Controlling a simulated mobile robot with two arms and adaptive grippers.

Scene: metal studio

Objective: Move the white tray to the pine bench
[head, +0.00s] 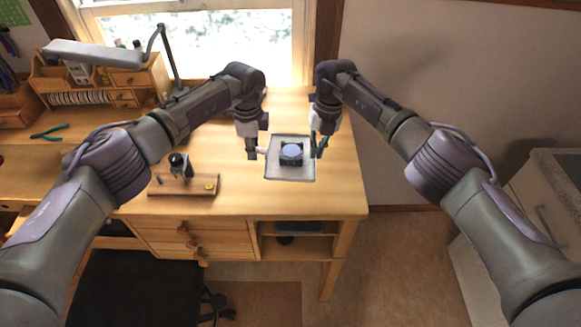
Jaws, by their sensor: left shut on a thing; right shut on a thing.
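The white tray (289,172) looks pale grey and roughly rectangular. It is level, over the right part of a light wood bench (237,190); I cannot tell whether it touches the top. A dark object with a round bluish top (291,152) stands on the tray. My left gripper (257,153) is shut on the tray's left edge. My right gripper (317,150) is shut on its right edge. The fingertips are small and partly hidden by the wrists.
A wooden board with a dark device (183,184) lies left of the tray. Green-handled pliers (49,132), a desk lamp (88,54) and a wooden organiser (133,82) are further left. A black chair (135,285) stands in front. A pale cabinet (540,205) is at right.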

